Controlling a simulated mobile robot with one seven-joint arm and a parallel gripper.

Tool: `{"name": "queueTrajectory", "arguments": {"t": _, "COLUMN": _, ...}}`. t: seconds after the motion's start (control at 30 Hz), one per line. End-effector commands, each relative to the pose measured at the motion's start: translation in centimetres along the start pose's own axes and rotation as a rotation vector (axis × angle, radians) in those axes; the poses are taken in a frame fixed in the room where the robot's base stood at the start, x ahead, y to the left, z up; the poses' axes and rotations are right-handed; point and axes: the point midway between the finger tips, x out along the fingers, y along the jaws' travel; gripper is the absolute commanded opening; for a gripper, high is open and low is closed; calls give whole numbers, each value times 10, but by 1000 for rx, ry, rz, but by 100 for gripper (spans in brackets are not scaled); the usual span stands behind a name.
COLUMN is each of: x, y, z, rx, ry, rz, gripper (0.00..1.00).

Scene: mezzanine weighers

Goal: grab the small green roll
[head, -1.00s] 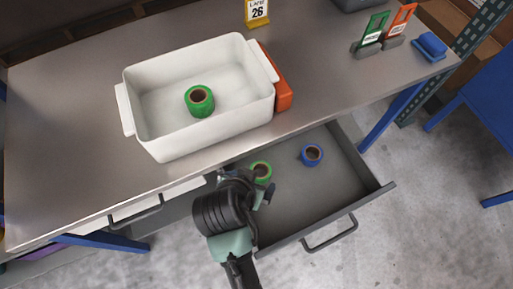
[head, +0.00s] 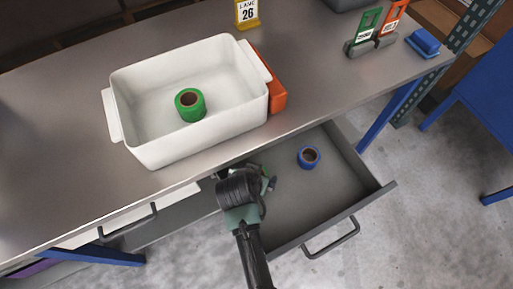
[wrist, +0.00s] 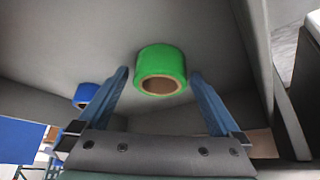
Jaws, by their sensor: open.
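A small green roll with a brown core (wrist: 162,66) lies in the open drawer. In the wrist view it sits between and just beyond the tips of my gripper (wrist: 160,80), whose blue fingers are spread apart with nothing held. In the head view my gripper (head: 265,180) reaches into the drawer's left part and hides most of this roll. A second green roll (head: 190,105), which looks larger, sits inside the white bin (head: 160,152) on the table.
A blue roll (head: 308,157) lies in the drawer (head: 312,205), right of my gripper; it also shows in the wrist view (wrist: 86,94). The table edge overhangs the drawer's back. An orange container (head: 279,90) stands beside the bin. The drawer's right part is clear.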

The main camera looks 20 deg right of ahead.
Motion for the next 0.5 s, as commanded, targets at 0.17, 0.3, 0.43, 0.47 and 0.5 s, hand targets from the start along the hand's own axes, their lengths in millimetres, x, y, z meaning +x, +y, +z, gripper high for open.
{"name": "queueTrajectory", "arguments": {"t": 0.17, "x": 0, "y": 0, "z": 0, "rx": 0, "ry": 0, "rz": 0, "gripper": 100}}
{"name": "queueTrajectory", "arguments": {"t": 0.3, "x": 0, "y": 0, "z": 0, "rx": 0, "ry": 0, "rz": 0, "gripper": 77}}
{"name": "queueTrajectory", "arguments": {"t": 0.43, "x": 0, "y": 0, "z": 0, "rx": 0, "ry": 0, "rz": 0, "gripper": 53}}
{"name": "queueTrajectory", "arguments": {"t": 0.47, "x": 0, "y": 0, "z": 0, "rx": 0, "ry": 0, "rz": 0, "gripper": 48}}
{"name": "queueTrajectory", "arguments": {"t": 0.5, "x": 0, "y": 0, "z": 0, "rx": 0, "ry": 0, "rz": 0, "gripper": 41}}
